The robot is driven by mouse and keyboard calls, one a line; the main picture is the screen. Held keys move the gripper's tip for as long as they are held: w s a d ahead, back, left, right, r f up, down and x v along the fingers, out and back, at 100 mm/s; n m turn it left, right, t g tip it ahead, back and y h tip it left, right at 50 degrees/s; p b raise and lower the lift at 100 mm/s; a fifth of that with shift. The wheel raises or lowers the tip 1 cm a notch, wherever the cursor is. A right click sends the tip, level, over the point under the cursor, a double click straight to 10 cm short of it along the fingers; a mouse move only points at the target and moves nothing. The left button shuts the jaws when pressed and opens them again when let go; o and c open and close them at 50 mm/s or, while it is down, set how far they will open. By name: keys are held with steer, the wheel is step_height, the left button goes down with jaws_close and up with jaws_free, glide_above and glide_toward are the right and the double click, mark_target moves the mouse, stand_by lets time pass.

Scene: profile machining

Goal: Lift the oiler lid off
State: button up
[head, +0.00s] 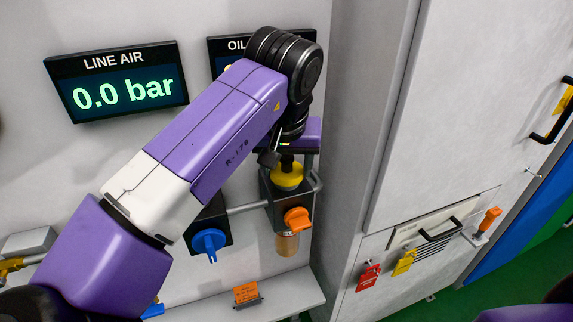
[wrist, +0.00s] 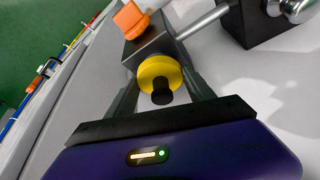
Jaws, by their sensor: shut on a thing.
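The oiler lid (head: 287,177) is a yellow round cap with a black knob on top. It is at the top of the dark oiler block (head: 275,212), which has an orange handle (head: 298,219) and an amber bowl (head: 287,244) below. The lid also shows in the wrist view (wrist: 158,68), with its black knob towards me. My gripper (wrist: 162,80) has a dark finger on each side of the lid and is shut on it. In the head view my arm and purple gripper body are just above the lid. I cannot tell whether the lid is fully seated.
A blue handle valve (head: 208,243) is left of the oiler, joined by a pipe. The line air display (head: 117,82) reads 0.0 bar. The oil display is partly hidden behind my arm. A grey cabinet (head: 375,150) stands close on the right.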

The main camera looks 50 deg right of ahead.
steer(key=shift+r+p, duration=1)
steer(key=shift+r, duration=0.15)
steer(key=shift+r+p, duration=1.95)
steer(key=shift+r, duration=0.1)
